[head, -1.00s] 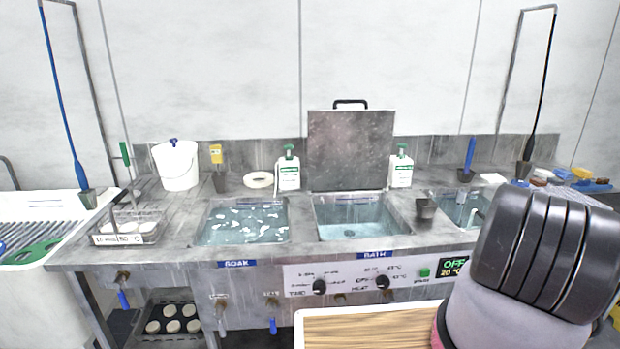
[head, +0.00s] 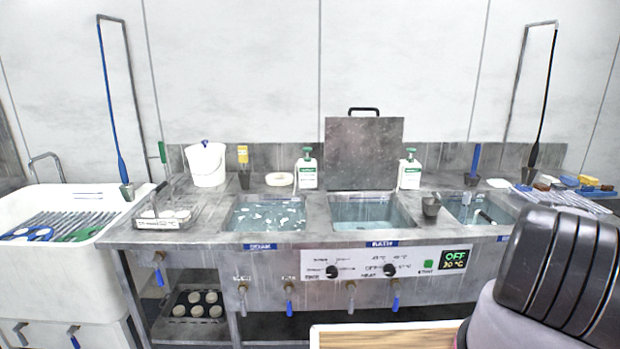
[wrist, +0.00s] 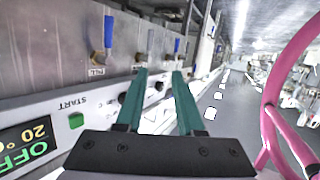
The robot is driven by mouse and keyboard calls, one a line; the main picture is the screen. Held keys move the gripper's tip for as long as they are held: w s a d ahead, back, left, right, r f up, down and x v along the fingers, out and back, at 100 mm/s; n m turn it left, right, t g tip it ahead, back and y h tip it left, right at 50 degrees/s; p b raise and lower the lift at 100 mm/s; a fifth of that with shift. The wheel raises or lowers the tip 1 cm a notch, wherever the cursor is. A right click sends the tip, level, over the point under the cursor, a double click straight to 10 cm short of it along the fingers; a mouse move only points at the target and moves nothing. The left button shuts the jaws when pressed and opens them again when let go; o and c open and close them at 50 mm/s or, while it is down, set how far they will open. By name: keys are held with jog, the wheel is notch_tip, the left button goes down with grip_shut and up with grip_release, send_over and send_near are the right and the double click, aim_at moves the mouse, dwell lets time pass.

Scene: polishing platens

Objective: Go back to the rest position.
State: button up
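My gripper (wrist: 159,74) shows in the wrist view with two green fingers apart and nothing between them. It is beside the front panel of the steel sink unit (head: 285,262), near the green START button (wrist: 76,120) and the display (wrist: 25,145) reading OFF. In the head view a dark, rounded part of my arm fills the lower right, and my gripper is out of sight there.
The SOAK basin (head: 266,217) and the BATH basin (head: 362,211) hold water, with the bath lid (head: 363,152) raised. A white sink (head: 60,265) stands left. Valves with blue handles (head: 395,303) project from the front. A pink curved thing (wrist: 268,125) is close right in the wrist view.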

jog(key=w+r+n+g, duration=0.1)
jog(key=w+r+n, duration=0.25)
jog(key=r, duration=0.25)
jog(key=w+d+r+n+g, duration=0.1)
jog(key=w+r+n+g, duration=0.15)
jog(key=r+n, duration=0.3)
jog(key=w+r+n+g, duration=0.1)
jog(key=w+r+n, duration=0.2)
jog(key=r, duration=0.4)
jog(key=w+a+r+n+g+h, duration=0.1)
jog(key=a+r+n+h, duration=0.15)
jog(key=r+n, duration=0.75)
jog(key=w+a+r+n+g+h, duration=0.15)
jog(key=a+r+n, duration=0.3)
jog(key=r, duration=1.05)
jog(key=s+a+r+n+t+h, duration=0.1)
jog(key=s+a+r+n+h, duration=0.1)
jog(key=s+a+r+n, duration=0.45)
jog(key=s+a+r+n+h, duration=0.1)
jog(key=s+r+n+h, duration=0.15)
jog(key=r+n, duration=0.7)
jog(key=s+a+r+n+t+h, duration=0.3)
jog(key=s+r+n+t, duration=0.2)
jog(key=s+r+n, duration=0.6)
jog(key=s+n, duration=0.2)
jog(key=s, duration=0.2)
jog(key=shift+a, duration=0.15)
